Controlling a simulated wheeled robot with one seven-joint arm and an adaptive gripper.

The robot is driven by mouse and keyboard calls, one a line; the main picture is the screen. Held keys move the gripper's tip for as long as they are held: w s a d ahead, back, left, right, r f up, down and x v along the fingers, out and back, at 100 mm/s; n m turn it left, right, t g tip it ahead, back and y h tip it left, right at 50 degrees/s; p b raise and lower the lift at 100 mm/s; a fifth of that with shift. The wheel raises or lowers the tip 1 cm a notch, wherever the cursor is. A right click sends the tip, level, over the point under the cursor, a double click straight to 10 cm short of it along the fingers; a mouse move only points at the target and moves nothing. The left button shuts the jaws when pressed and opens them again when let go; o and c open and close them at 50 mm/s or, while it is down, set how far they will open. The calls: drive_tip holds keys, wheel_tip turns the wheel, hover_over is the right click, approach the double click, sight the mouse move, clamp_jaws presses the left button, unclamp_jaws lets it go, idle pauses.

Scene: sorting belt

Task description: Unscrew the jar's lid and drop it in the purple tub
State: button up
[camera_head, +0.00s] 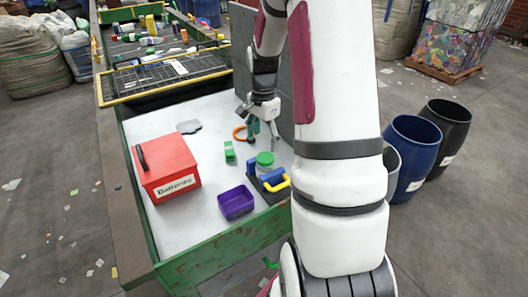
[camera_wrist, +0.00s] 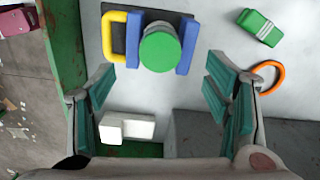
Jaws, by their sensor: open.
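The jar (camera_head: 264,170) stands upright in a blue vise with a yellow handle (camera_head: 277,184). Its green lid (camera_head: 265,159) is on top. In the wrist view the green lid (camera_wrist: 160,51) sits between the vise's two blue jaws (camera_wrist: 186,45), seen from above. The purple tub (camera_head: 236,202) is to the left of the vise and nearer the table's front edge; it looks empty, and I do not see it in the wrist view. My gripper (camera_head: 263,129) is open and empty, above and behind the jar. Its fingers (camera_wrist: 160,92) are wide apart, with the lid beyond their tips.
A red battery box (camera_head: 168,168) stands at the table's left. A green block (camera_head: 229,152), an orange-handled item (camera_head: 240,132) and a flat grey piece (camera_head: 189,127) lie behind. A grey panel (camera_head: 240,60) rises at the back right. Barrels (camera_head: 411,150) stand right of the table.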

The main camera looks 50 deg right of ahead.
sight(264, 158)
wheel_tip(264, 158, down, 7)
drive_tip(key=shift+r+p, duration=0.1)
drive_tip(key=shift+p, duration=0.25)
drive_tip(key=c, duration=1.2)
